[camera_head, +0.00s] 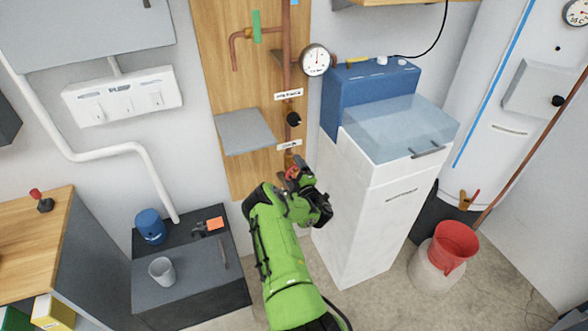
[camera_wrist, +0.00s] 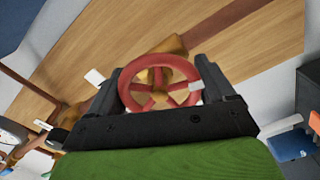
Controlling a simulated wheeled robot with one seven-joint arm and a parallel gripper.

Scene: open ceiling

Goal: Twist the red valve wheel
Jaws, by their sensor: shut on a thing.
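The red valve wheel (camera_wrist: 177,66) is a spoked ring on a brass valve body (camera_wrist: 174,45) in front of the wooden board. In the wrist view it sits between the two black fingers of my gripper (camera_wrist: 160,92), which is shut on its rim from both sides. In the head view only a small red part of the wheel (camera_head: 292,172) shows, at the lower end of the copper pipe. My gripper (camera_head: 297,178) covers the rest, and my green arm reaches up to it from below.
A white cabinet (camera_head: 360,225) with a clear lid stands close at the right of my gripper. A grey shelf (camera_head: 244,131) juts from the board at upper left. A pressure gauge (camera_head: 315,60) sits above. A dark low bench (camera_head: 195,285) stands at lower left.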

